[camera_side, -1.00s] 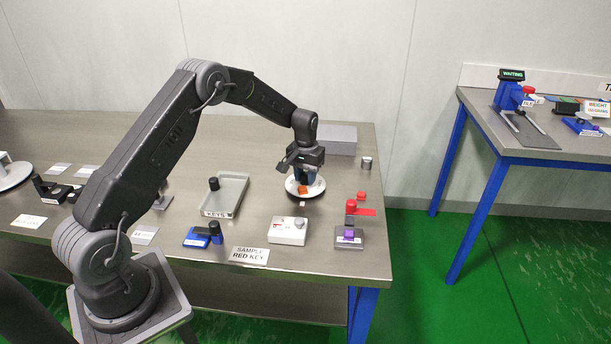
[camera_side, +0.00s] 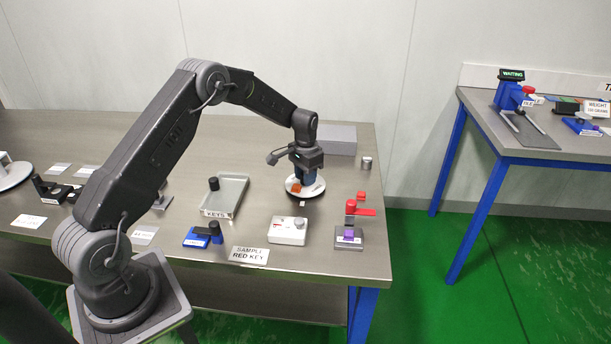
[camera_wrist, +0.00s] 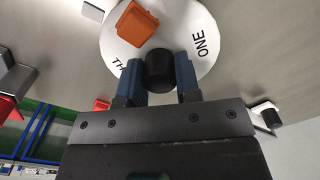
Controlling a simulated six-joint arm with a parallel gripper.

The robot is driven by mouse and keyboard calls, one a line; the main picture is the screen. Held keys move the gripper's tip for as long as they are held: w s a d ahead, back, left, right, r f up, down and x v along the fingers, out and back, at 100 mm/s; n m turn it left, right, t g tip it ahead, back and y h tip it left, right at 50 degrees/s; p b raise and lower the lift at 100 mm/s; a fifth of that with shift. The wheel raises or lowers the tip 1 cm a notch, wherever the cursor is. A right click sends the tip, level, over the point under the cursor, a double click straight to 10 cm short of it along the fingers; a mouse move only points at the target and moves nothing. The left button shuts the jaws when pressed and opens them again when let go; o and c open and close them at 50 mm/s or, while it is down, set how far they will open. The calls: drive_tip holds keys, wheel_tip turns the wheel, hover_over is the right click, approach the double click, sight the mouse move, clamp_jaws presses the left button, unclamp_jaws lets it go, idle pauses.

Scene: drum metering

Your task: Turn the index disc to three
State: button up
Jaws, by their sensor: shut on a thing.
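The index disc (camera_side: 316,190) is a white round plate on the bench, below my gripper. In the wrist view the disc (camera_wrist: 182,18) shows the word "ONE" at right and a partly hidden word starting "TH" at left. An orange block (camera_wrist: 138,22) sits on it; it also shows at the disc's left in the side view (camera_side: 296,188).
A grey tray marked "KEYS" (camera_side: 226,193) stands left of the disc. A white box with a knob (camera_side: 287,231) and a red-handled fixture (camera_side: 349,236) stand nearer the front edge. A grey block (camera_side: 337,140) and a small metal cylinder (camera_side: 366,163) are behind.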

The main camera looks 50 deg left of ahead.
drive_tip(key=shift+m, duration=5.4)
drive_tip(key=shift+r+m, duration=0.1)
drive_tip(key=shift+m, duration=0.5)
drive_tip(key=o, duration=0.9)
wheel_tip(320, 180, up, 14)
drive_tip(key=shift+f, duration=0.15)
